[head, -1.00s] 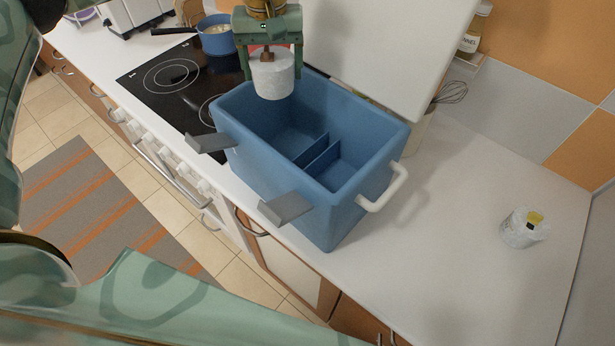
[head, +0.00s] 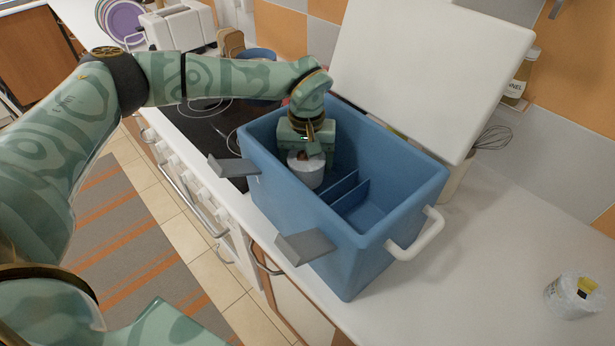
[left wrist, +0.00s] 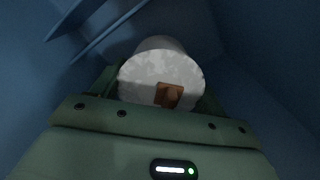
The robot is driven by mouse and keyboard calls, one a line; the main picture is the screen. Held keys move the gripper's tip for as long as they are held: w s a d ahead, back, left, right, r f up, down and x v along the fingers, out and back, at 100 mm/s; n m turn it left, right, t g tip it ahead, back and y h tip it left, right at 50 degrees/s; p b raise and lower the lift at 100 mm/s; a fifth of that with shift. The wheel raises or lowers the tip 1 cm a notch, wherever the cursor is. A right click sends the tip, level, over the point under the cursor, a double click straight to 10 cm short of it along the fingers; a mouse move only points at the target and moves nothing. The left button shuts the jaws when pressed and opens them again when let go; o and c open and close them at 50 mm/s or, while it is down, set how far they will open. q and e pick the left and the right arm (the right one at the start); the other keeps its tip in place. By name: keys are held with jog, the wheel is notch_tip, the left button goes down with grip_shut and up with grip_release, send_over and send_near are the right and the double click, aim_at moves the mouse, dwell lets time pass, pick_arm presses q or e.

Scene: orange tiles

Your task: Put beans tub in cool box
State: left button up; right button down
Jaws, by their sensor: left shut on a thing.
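The tub (head: 306,170) is pale grey-white and mottled, with a small brown patch on its top in the left wrist view (left wrist: 160,75). I take it for the beans tub. My left gripper (head: 306,157) is shut on it and holds it inside the cool box, in the larger compartment left of the dividers. Whether the tub touches the box floor is hard to tell. The blue cool box (head: 290,208) stands open on the counter, its white lid (head: 425,70) raised behind. My right gripper does not show.
Blue dividers (head: 345,190) cross the box near its right side. Grey latches (head: 305,247) stick out in front and a white handle (head: 418,235) at the right. Another wrapped tub (head: 572,297) stands on the clear counter at right.

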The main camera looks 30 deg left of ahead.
pick_arm(q)
notch_tip(320, 180, down, 4)
jog(key=shift+f+b, duration=0.2)
jog(key=shift+b, duration=0.2)
jog(key=shift+r, duration=0.1)
jog(key=o, duration=1.2)
jog(key=shift+o, duration=0.2)
notch_tip(320, 180, up, 12)
jog(key=shift+p, duration=1.05)
